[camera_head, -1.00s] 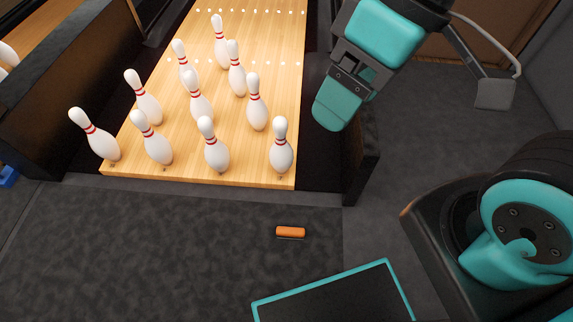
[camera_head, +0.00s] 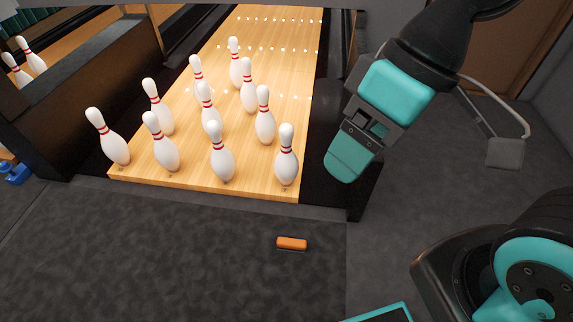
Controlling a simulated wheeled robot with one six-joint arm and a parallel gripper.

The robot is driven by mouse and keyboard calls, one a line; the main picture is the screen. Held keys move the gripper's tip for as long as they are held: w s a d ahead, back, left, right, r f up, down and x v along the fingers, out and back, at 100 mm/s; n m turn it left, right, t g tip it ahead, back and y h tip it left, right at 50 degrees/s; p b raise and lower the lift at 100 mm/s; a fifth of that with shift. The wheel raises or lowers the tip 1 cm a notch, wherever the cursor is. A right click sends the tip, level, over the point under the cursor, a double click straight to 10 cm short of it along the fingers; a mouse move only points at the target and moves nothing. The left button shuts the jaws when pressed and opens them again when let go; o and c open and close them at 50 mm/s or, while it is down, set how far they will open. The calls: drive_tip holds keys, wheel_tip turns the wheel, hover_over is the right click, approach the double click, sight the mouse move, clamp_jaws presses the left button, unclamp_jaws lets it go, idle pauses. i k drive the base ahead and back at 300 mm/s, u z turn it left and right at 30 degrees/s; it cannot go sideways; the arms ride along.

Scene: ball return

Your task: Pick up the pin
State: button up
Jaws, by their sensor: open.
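Several white bowling pins with red neck stripes stand upright in a triangle on the wooden lane. The front right pin (camera_head: 286,155) is nearest my gripper. Another pin (camera_head: 221,152) stands to its left, and one (camera_head: 264,116) stands behind it. My gripper (camera_head: 350,158) hangs to the right of the front right pin, apart from it, over the lane's right side. It is open and holds nothing. Its turquoise fingers overlap in this view, so the gap between them is hard to see.
The wooden lane (camera_head: 178,184) ends at a dark carpet. A small orange object (camera_head: 292,243) lies on the carpet in front of the lane. A dark divider (camera_head: 75,95) borders the lane's left side. More pins (camera_head: 30,55) stand on the neighbouring lane. The front carpet is mostly clear.

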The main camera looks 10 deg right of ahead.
sight(223, 162)
drive_tip(key=u, duration=0.2)
drive_tip(key=k, duration=0.45)
drive_tip(key=u, duration=0.9)
drive_tip(key=i, duration=0.65)
drive_tip(key=z, duration=0.9)
drive_tip(key=i, duration=0.5)
drive_tip(key=z, duration=0.55)
